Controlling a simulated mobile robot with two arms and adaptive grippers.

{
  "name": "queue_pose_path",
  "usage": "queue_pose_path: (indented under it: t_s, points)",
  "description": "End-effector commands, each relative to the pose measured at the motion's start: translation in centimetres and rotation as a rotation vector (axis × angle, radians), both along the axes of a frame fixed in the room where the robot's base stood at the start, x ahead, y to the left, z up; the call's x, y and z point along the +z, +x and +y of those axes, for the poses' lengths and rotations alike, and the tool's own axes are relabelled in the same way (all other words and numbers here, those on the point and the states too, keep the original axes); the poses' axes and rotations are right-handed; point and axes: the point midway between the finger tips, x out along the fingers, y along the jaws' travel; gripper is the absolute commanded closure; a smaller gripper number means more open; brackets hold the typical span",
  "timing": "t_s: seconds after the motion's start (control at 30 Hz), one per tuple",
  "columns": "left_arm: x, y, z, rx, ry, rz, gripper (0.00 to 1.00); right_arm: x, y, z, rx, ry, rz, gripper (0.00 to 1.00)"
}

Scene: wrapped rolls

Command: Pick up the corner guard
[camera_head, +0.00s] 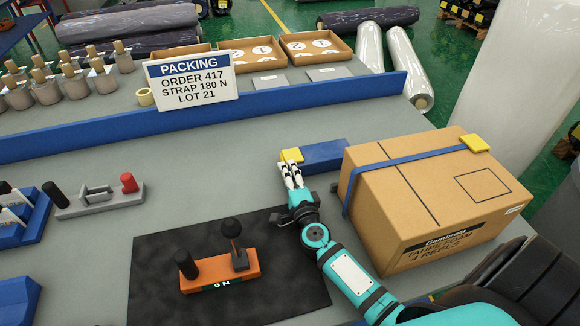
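A small yellow corner guard (291,155) is at the left end of a blue block (324,156) on the grey table, left of the carton. My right gripper (291,168) reaches up to it from below in the picture. Its two light fingertips are at the guard's near edge, with a narrow gap between them. I cannot tell whether they hold the guard or only touch it. A second yellow corner guard (475,143) sits on the carton's top right edge, over the blue strap (415,158). My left gripper is not in view.
The carton (400,215) stands close to the right of my forearm. An orange tool (220,272) with upright handles lies on a black mat (155,265). A blue ledge (300,97) and packing sign (193,78) are behind.

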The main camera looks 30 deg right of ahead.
Motion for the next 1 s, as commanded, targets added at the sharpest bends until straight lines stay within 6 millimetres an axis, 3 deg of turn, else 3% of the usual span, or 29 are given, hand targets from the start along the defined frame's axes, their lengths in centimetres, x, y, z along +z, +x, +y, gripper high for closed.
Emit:
queue_pose_path:
  t_s: [0.4,0.6,0.83,1.0]
  points:
    - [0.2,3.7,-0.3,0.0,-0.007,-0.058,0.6,0.2,4.5,-1.1,-0.003,-0.005,0.003,0.63]
    - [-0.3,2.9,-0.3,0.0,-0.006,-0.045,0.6,0.2,6.7,-1.6,-0.002,-0.006,0.004,0.63]
    - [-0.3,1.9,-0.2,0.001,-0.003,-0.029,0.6,0.3,6.8,-1.6,-0.002,-0.005,0.004,0.63]
    - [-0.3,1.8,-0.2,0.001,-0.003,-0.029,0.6,0.3,6.8,-1.6,-0.002,-0.005,0.004,0.83]
